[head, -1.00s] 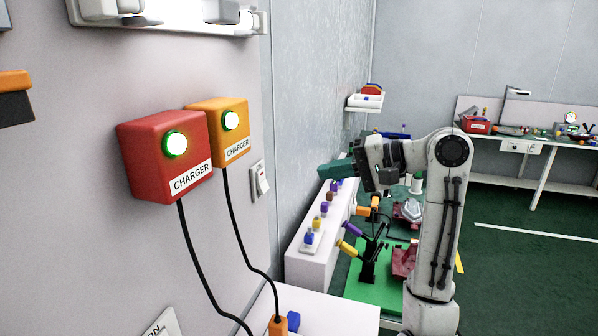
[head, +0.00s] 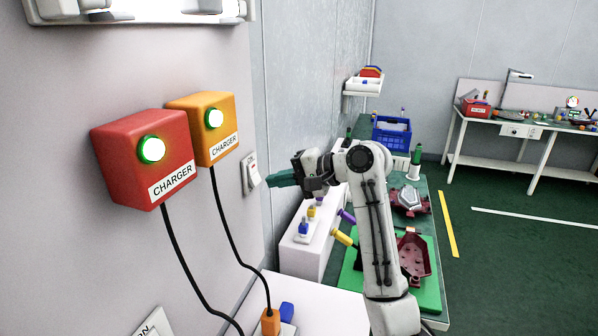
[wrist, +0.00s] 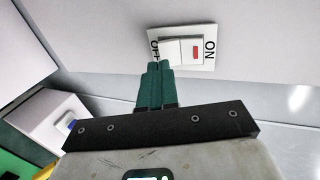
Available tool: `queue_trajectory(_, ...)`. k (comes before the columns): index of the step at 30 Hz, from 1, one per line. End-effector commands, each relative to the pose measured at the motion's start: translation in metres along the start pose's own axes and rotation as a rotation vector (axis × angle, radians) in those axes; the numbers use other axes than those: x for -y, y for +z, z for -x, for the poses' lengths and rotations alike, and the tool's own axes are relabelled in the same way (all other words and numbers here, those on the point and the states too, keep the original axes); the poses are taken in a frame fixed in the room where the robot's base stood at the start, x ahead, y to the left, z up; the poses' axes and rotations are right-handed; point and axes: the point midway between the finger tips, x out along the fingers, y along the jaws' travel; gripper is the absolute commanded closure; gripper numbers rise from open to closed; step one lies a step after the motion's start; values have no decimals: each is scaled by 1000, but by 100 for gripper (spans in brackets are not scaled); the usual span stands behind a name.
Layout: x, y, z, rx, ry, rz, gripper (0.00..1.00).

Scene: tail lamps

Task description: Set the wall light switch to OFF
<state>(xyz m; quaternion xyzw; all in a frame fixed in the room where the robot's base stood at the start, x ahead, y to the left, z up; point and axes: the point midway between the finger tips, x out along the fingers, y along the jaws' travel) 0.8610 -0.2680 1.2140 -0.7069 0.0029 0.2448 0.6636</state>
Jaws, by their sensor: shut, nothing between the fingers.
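The wall light switch (head: 251,173) is a white plate with a rocker on the grey wall, right of the orange charger. In the wrist view the switch (wrist: 190,50) shows "ON" at its right side, a partly covered "OFF" at its left, and a red mark on the rocker near the ON side. My gripper (head: 270,181) has green fingers, shut and empty, pointing at the switch from the right. In the wrist view the fingertips (wrist: 159,66) overlap the plate's lower edge near the OFF end. I cannot tell whether they touch it.
A red charger (head: 145,160) and an orange charger (head: 205,128) with green lights hang left of the switch, with black cables hanging down. A white bench with small colourful items (head: 300,255) stands below my arm. A blue crate (head: 391,134) sits behind.

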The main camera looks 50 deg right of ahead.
Motion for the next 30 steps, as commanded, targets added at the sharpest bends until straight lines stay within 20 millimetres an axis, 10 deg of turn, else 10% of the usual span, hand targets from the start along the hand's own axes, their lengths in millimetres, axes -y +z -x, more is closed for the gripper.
queue_trajectory(20,-2,0,-23,1,-16,-1,100)
queue_trajectory(30,-16,1,-44,2,-330,-1,100)
